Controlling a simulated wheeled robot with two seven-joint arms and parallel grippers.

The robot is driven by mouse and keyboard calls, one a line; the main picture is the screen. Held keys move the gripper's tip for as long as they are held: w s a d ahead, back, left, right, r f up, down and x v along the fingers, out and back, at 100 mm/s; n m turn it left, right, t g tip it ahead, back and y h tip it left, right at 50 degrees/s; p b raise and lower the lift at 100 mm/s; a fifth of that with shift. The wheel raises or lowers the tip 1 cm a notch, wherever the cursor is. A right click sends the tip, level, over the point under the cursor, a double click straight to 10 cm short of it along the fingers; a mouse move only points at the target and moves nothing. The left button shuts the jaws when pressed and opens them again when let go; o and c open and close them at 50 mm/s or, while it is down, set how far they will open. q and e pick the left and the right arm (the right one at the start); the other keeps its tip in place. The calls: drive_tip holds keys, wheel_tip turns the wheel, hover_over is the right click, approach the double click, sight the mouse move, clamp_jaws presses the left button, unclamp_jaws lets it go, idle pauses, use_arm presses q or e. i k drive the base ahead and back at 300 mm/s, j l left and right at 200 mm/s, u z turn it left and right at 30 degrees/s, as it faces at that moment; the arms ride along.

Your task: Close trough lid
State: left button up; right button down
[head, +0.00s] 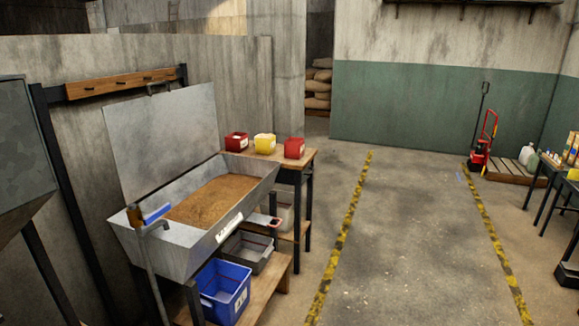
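The metal trough (188,245) stands at the left of the head view, on a frame with dark legs. It is filled with brown grain (212,200). Its grey metal lid (160,137) stands open, raised and leaning back near the wall along the trough's far long side. A small handle-like piece shows at the lid's top edge. Neither of my grippers shows in the head view.
A wooden table (268,156) behind the trough holds two red bins and a yellow bin (265,143). A blue crate (225,292) and a grey bin (247,252) sit below the trough. A bent pipe (150,262) rises at its near end. The floor between the yellow lines is clear.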

sight(154, 139)
drive_tip(key=i+l+z, duration=0.2)
drive_tip(key=i, duration=0.35)
drive_tip(key=i+l+z, duration=0.15)
drive_tip(key=i, duration=0.4)
drive_tip(key=i+l+z, duration=0.2)
drive_tip(key=i, duration=0.35)
drive_tip(key=i+u, duration=0.3)
drive_tip(key=u, duration=0.15)
drive_tip(key=i+l+u, duration=0.15)
drive_tip(key=u, duration=0.3)
drive_tip(key=i+l+u, duration=0.25)
drive_tip(key=u, duration=0.2)
drive_tip(key=i+l+u, duration=0.4)
drive_tip(key=k+j, duration=0.1)
